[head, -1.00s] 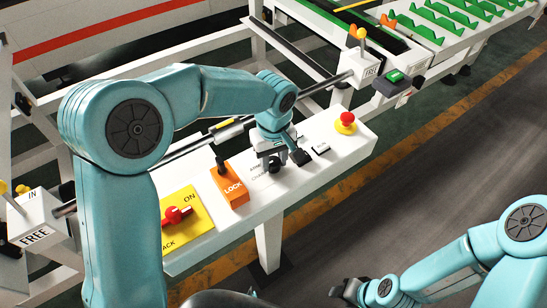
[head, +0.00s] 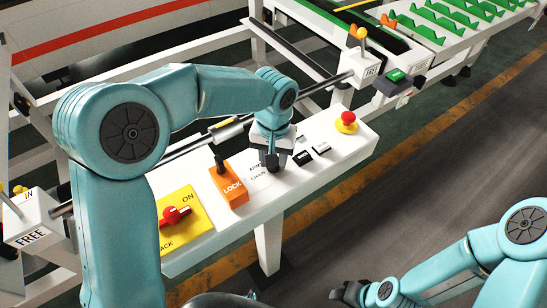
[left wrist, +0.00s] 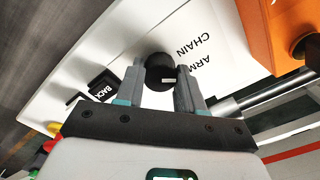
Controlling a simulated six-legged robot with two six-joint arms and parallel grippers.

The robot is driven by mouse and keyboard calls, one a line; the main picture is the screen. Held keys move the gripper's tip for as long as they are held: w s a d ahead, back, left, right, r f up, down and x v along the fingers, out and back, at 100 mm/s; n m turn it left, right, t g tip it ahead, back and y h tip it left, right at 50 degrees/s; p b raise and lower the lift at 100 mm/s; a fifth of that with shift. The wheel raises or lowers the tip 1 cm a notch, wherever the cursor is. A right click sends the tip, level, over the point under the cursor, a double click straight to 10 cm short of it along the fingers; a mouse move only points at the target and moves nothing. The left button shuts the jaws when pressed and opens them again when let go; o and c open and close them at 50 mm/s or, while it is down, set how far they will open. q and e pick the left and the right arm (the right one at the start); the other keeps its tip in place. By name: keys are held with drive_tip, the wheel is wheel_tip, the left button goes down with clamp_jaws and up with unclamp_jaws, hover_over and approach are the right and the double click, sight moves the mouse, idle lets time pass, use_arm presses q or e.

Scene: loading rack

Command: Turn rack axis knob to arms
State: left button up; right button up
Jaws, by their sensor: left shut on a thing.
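The rack axis knob (left wrist: 158,68) is small, round and black, on the white control panel (head: 330,160). In the left wrist view it sits between the fingertips of my left gripper (left wrist: 159,88), which is shut on it. A short white mark on the knob lies at its lower right. The words CHAIN (left wrist: 193,46) and ARM (left wrist: 214,68) are printed beside it. In the head view my left gripper (head: 271,164) points down at the panel and mostly hides the knob. My right gripper (head: 350,292) is low in the head view, away from the panel; its jaw opening is unclear.
An orange LOCK box (head: 231,187) with a black lever stands left of the knob. A yellow plate with a red switch (head: 175,214) is further left. Black buttons (head: 312,153) and a red emergency stop (head: 347,119) are to the right. Open floor lies in front.

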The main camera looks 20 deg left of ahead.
use_arm(q)
drive_tip(key=shift+m, duration=0.5)
drive_tip(key=o, duration=1)
drive_tip(key=shift+o, duration=0.2)
wheel_tip(320, 180, up, 16)
drive_tip(key=shift+r, duration=0.25)
drive_tip(key=shift+s+f, duration=0.1)
